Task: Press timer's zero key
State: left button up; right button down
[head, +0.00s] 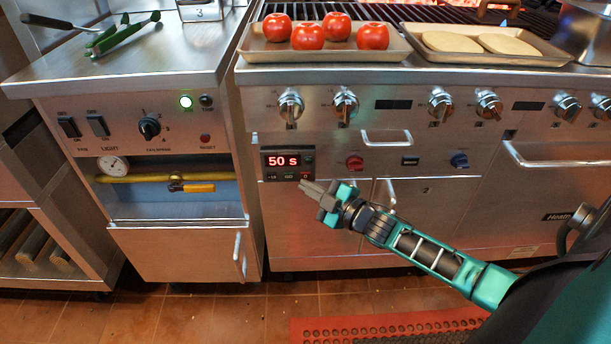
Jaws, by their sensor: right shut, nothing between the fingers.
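The timer (287,163) is a small dark box on the front of the grill, with a red display reading "50 S". A row of small keys runs along its lower edge. The zero key (305,175) is the reddish one at the right end of that row. My right gripper (304,185) is shut and empty. Its fingertips are just below the zero key and point up and left toward the timer. I cannot tell whether they touch it. My left gripper is not in view.
Control knobs (291,106) and a bar handle (387,137) stick out from the grill front near the timer. A tray (262,52) of tomatoes and a tray (490,58) of pale flat pieces stand on top. A red perforated mat (330,329) lies on the floor.

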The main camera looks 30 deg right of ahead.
jog(key=shift+w+d, duration=0.1)
dwell(0.4)
jog(key=shift+w+d, duration=0.15)
jog(key=shift+w, duration=0.15)
jog(key=shift+w+d, duration=0.2)
jog(key=shift+w, duration=0.1)
dwell(0.6)
dwell(0.4)
jog(key=shift+s+a, duration=0.25)
jog(key=shift+s, duration=0.15)
jog(key=shift+s+a+p, duration=0.15)
jog(key=shift+s+p, duration=0.15)
jog(key=shift+p, duration=0.05)
